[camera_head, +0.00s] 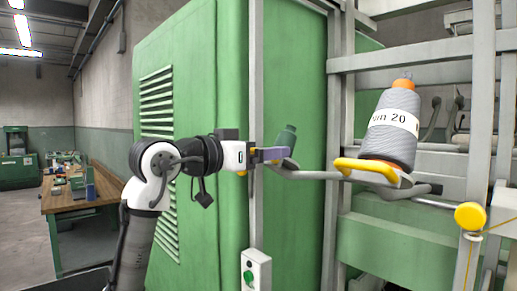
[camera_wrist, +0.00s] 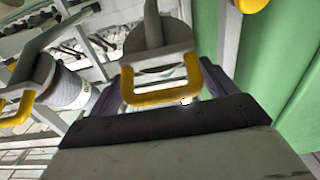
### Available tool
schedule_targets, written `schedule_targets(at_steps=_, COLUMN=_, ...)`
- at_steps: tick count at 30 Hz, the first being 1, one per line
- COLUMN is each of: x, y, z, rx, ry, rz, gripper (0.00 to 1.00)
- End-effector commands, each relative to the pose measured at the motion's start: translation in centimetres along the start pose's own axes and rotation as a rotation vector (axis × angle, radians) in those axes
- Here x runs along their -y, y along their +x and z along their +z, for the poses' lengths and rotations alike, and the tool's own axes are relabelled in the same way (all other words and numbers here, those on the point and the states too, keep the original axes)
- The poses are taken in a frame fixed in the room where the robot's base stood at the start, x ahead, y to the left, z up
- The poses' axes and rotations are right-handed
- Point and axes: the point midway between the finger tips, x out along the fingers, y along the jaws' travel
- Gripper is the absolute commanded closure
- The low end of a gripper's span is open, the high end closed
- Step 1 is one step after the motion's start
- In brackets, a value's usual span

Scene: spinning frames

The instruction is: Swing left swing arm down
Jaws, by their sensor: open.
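My gripper (camera_head: 272,155) is open at the left swing arm (camera_head: 310,174), in front of the green cabinet. In the wrist view the yellow U-shaped handle (camera_wrist: 163,100) of this swing arm lies between the two spread fingers, close to the palm. Whether a finger touches it I cannot tell. Beyond the handle are a grey plate and a peg (camera_wrist: 152,28) without a spool. In the head view the peg's dark green tip (camera_head: 287,137) rises behind my gripper, which hides most of the handle.
To the right, a second yellow handle (camera_head: 366,171) sits before a grey thread spool (camera_head: 392,128) marked "20". A yellow knob (camera_head: 470,216) stands lower right. The green cabinet (camera_head: 228,75) is close behind my gripper. A wooden workbench (camera_head: 78,196) is far left.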

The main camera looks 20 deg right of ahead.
Motion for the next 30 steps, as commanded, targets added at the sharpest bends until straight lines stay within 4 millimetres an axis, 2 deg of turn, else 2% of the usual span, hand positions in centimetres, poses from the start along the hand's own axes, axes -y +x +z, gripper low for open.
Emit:
schedule_targets(at_steps=2, x=0.0, y=0.0, z=0.0, rx=0.000, ry=0.000, rz=0.000, gripper=0.16)
schedule_targets(at_steps=12, x=-0.1, y=0.0, z=0.0, rx=0.000, ry=0.000, rz=0.002, gripper=0.59)
schedule_targets(at_steps=14, x=-0.1, y=0.0, z=0.0, rx=0.000, ry=0.000, rz=0.002, gripper=0.65)
schedule_targets(at_steps=19, x=-0.1, y=-0.1, z=0.4, rx=-0.006, ry=0.000, rz=0.003, gripper=0.65)
schedule_targets(at_steps=23, x=-0.1, y=-0.3, z=1.6, rx=-0.026, ry=-0.002, rz=0.004, gripper=0.65)
schedule_targets(at_steps=30, x=-0.2, y=-1.0, z=5.4, rx=-0.113, ry=-0.001, rz=0.006, gripper=0.65)
